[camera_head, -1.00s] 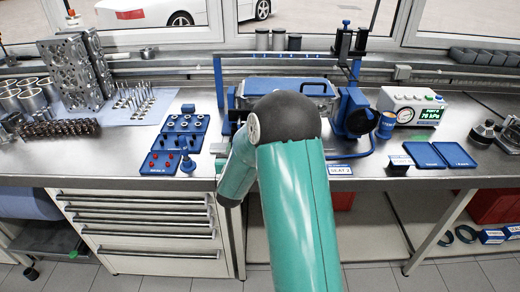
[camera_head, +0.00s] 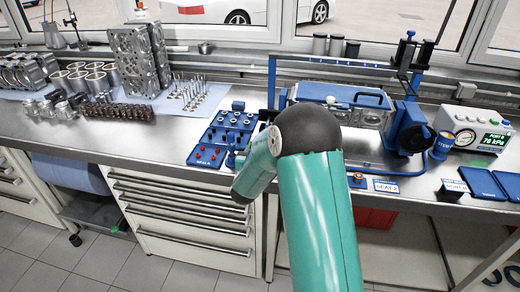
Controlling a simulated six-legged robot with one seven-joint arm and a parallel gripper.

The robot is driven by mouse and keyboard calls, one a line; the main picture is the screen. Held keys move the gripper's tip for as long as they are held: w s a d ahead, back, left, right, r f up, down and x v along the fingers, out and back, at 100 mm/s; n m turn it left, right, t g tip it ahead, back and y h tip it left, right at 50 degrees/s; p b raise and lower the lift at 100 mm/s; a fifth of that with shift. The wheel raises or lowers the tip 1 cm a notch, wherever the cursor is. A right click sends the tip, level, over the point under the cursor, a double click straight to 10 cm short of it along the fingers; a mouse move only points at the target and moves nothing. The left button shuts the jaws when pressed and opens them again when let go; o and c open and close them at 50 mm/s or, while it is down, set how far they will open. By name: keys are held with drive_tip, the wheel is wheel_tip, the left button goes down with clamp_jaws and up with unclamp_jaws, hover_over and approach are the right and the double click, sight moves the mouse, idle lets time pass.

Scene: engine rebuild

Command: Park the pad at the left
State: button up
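Which item is the pad, I cannot tell for certain. A round dark and blue disc (camera_head: 411,127) is at the right end of the blue test rig (camera_head: 345,97), which holds a grey metal block. A small blue post (camera_head: 231,152) stands by the blue trays (camera_head: 208,154) left of my arm. A vacuum gauge box (camera_head: 473,131) on the right shows about 76 kPa. My green arm with its dark elbow fills the middle front and hides part of the rig and bench. My gripper is not visible.
Cylinder heads (camera_head: 141,59), a camshaft (camera_head: 118,112) and valves (camera_head: 189,93) stand on the left bench. Flat blue trays (camera_head: 485,183) and labels lie at the right front edge. The bare bench front at left (camera_head: 60,140) is clear. Drawers (camera_head: 185,215) are below.

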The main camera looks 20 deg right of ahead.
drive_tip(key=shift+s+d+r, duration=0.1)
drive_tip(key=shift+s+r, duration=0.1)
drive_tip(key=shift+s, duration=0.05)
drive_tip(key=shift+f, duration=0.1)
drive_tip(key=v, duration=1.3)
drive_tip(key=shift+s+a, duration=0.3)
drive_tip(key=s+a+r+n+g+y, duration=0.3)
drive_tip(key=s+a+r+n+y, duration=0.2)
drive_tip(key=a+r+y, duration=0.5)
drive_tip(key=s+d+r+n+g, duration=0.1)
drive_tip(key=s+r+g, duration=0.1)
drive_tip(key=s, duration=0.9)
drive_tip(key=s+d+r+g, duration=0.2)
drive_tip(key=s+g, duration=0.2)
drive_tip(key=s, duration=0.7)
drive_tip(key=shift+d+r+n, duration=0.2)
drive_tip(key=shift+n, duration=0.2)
